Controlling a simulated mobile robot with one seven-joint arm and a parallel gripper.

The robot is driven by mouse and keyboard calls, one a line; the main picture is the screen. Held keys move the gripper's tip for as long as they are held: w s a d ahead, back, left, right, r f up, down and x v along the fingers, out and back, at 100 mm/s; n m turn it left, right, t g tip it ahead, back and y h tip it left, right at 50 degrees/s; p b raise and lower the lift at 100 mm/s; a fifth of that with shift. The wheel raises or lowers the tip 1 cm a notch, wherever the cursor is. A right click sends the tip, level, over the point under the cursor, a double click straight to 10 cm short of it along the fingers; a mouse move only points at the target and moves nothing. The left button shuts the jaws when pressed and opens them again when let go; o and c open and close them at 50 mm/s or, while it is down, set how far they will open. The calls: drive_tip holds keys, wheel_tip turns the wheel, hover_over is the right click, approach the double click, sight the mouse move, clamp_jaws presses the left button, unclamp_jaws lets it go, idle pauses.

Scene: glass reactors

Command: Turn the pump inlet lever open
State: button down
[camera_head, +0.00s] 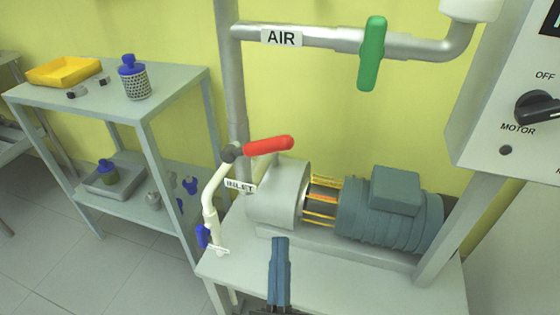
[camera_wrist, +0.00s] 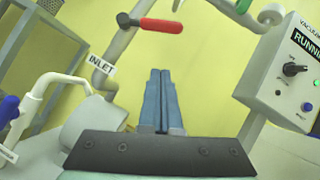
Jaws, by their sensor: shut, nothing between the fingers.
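In the wrist view a red lever (camera_wrist: 161,26) lies across the top, above my fingertips. My gripper (camera_head: 280,240) is below and in front of the pump (camera_head: 282,195), its blue fingers pressed together and empty. The gripper also shows in the wrist view (camera_wrist: 160,73). It is apart from the red handle.
The AIR pipe (camera_head: 320,39) with a green handle (camera_head: 372,54) runs above the pump. A control box (camera_head: 508,100) with a MOTOR knob stands at right. The motor (camera_head: 390,212) sits on the bench. A shelf (camera_head: 185,85) with bottles and a yellow tray (camera_head: 64,71) stands at left.

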approach(255, 149)
drive_tip(key=w+d+f, duration=0.1)
drive_tip(key=w+d, duration=0.3)
drive_tip(key=w, duration=0.1)
drive_tip(key=r, duration=0.2)
drive_tip(key=w, duration=0.1)
drive_tip(key=shift+a+r+m, duration=0.3)
drive_tip(key=shift+a+r, duration=0.1)
drive_tip(key=shift+r, duration=0.1)
drive_tip(key=shift+r+n+y+p, duration=0.2)
drive_tip(key=shift+n+y+p, duration=0.4)
drive_tip(key=shift+n+p, duration=0.35)
